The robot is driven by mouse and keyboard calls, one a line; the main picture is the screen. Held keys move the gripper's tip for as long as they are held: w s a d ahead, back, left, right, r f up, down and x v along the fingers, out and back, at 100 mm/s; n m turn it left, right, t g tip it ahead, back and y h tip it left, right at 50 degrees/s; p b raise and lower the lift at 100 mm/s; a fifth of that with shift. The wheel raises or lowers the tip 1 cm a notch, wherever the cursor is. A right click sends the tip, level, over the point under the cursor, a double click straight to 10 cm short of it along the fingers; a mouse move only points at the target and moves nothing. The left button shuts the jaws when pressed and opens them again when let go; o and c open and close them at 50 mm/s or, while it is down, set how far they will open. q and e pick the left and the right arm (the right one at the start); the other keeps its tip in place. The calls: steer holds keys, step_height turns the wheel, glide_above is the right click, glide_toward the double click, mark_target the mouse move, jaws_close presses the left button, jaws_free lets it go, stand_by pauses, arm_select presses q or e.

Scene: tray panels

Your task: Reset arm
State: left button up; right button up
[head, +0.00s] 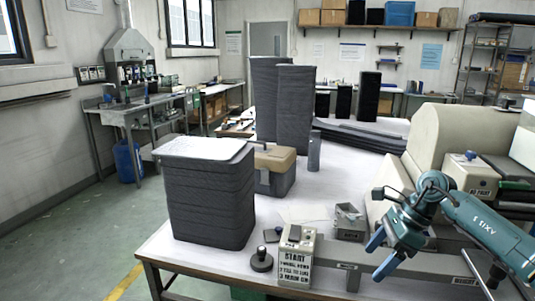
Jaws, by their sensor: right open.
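My right arm comes in from the right in the head view. Its teal gripper (378,258) has blue fingertips, stands open and empty, and is above the right front part of the white table (205,259). A tall stack of dark grey tray panels (211,200) with a light top sheet stands at the table's left front corner, well left of the gripper. Two taller dark stacks (295,110) stand farther back. My left gripper is not in view.
A box marked START (297,256) and a round black knob (261,259) stand at the front edge. A small metal box (349,222) is just left of the gripper. A beige machine (450,140) fills the right side. A tan-topped case (275,166) stands behind the front stack.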

steer(key=s+a+m+t+y+p, duration=0.1)
steer(key=s+a+m+t+y, duration=0.25)
steer(key=a+m, duration=0.3)
steer(key=s+a+m+t+y+p, duration=0.1)
steer(key=s+a+m+t+y, duration=0.1)
steer(key=a+m+y, duration=0.45)
steer(key=s+a+m+t+y+p, duration=0.1)
steer(key=s+a+m+t+y, duration=0.2)
steer(key=a, duration=0.6)
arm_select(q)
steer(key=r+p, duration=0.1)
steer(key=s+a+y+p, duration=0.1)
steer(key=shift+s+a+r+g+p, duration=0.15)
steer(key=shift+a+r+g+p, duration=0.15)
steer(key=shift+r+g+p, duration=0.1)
arm_select(e)
steer(key=s+d+f+m+h, duration=0.3)
steer(key=s+f+m+h, duration=0.2)
steer(key=m, duration=0.5)
steer(key=s+d+f+m+t+h, duration=0.1)
steer(key=s+d+f+m+h, duration=0.2)
steer(key=m, duration=0.8)
steer(key=s+d+f+m+h, duration=0.3)
steer(key=s+f+m+h, duration=0.4)
steer(key=m, duration=0.4)
steer(key=shift+s+f+t, duration=0.35)
steer(key=shift+s+f, duration=0.25)
steer(key=shift+f, duration=0.25)
